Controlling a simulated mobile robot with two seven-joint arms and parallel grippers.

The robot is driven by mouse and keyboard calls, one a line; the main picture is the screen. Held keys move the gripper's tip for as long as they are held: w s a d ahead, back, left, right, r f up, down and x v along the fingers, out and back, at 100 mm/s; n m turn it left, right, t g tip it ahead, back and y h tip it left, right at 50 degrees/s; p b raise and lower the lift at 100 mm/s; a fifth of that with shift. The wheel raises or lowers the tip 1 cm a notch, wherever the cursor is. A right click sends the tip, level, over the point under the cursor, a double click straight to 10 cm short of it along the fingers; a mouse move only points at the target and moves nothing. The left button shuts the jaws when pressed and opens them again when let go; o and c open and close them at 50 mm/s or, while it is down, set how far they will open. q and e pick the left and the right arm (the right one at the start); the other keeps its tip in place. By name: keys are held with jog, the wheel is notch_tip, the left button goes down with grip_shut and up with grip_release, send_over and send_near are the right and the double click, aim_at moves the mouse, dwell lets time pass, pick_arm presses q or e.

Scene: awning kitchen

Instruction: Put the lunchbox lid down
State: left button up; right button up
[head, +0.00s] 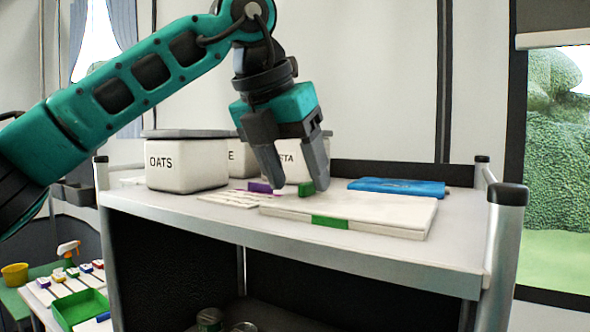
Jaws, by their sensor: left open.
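A flat white lid (385,212) with a green clip (330,221) on its front edge lies on top of the grey shelf unit (180,208). I take it for the lunchbox lid. A second green clip (306,188) shows at its far side, partly hidden by a finger. My left gripper (297,180) points down over the lid's left rear part, its two fingers apart. I see nothing held between them. Whether the fingertips touch the lid cannot be told. My right gripper is not in view.
A white OATS box (186,170) and other lidded boxes stand behind and left of the gripper. A blue flat item (397,187) lies behind the lid, and a purple piece (260,187) sits left. A metal post (503,235) rises at the right front corner.

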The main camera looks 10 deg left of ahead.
pick_arm(q)
jog(key=p+v, duration=0.1)
jog(key=v, duration=1.1)
jog(key=shift+p, duration=0.35)
